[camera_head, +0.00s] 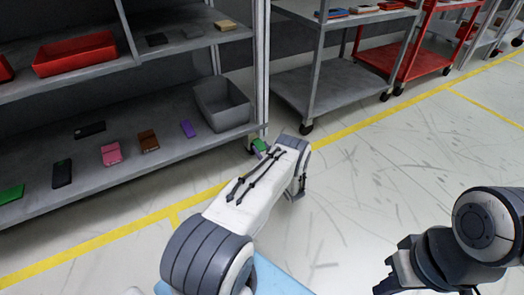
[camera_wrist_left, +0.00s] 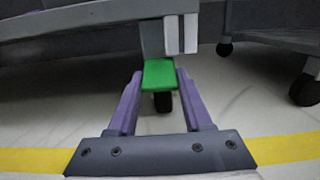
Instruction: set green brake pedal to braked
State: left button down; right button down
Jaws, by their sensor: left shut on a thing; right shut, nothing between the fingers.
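The green brake pedal (camera_wrist_left: 159,75) sits below the grey corner post of the shelf rack, above a black caster wheel (camera_wrist_left: 162,102). It also shows in the head view (camera_head: 260,145), just past the end of my left arm. My left gripper (camera_wrist_left: 160,78) has its two purple fingers on either side of the pedal, shut on it. In the head view my left arm hides these fingers. The pedal's tilt is hard to judge. My right gripper (camera_head: 386,287) is at the lower right of the head view, shut and empty, away from the rack.
The rack's lower shelf (camera_head: 130,175) holds a grey bin (camera_head: 222,103) and several small boxes. A red tray (camera_head: 75,53) is on the shelf above. Another grey rack (camera_head: 335,85) and a red cart (camera_head: 410,60) stand behind. The floor to the right is clear.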

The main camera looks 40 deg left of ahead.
pick_arm(q)
jog(key=shift+c, duration=1.6)
grip_release()
jog(key=p+v, duration=0.5)
jog(key=v, duration=0.4)
jog(key=shift+s+d, duration=0.15)
jog(key=shift+d, duration=0.2)
jog(key=shift+s+d, duration=0.2)
jog(key=shift+d, duration=0.15)
jog(key=shift+f, duration=0.1)
